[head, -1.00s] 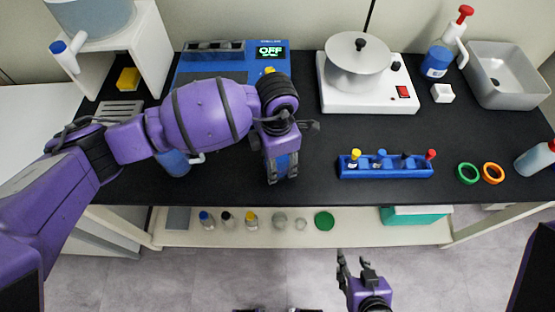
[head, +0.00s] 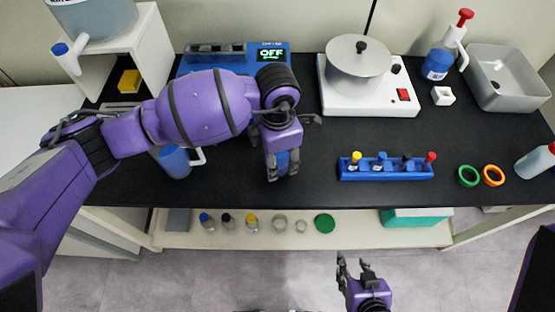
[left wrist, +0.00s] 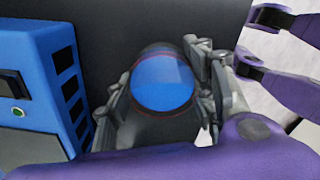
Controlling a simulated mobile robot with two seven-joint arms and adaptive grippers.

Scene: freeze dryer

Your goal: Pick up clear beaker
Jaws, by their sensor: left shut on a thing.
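A clear round vessel (left wrist: 163,82) with blue contents and a thin reddish rim is seen from above in the left wrist view, between the fingers of my left gripper (left wrist: 158,100). In the head view my left gripper (head: 282,172) points down over the black bench, shut on this vessel; only blue shows between its fingers (head: 282,160). I cannot tell whether the vessel touches the bench. My right gripper (head: 354,262) is open and empty in front of the bench.
A blue jug (head: 175,162) stands left, partly behind my arm. A blue machine (head: 272,62) with an OFF display is behind. A blue rack (head: 385,173) with several coloured-cap vials and green and orange rings (head: 468,176) are to the right. Lower shelf (head: 360,236) holds glassware.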

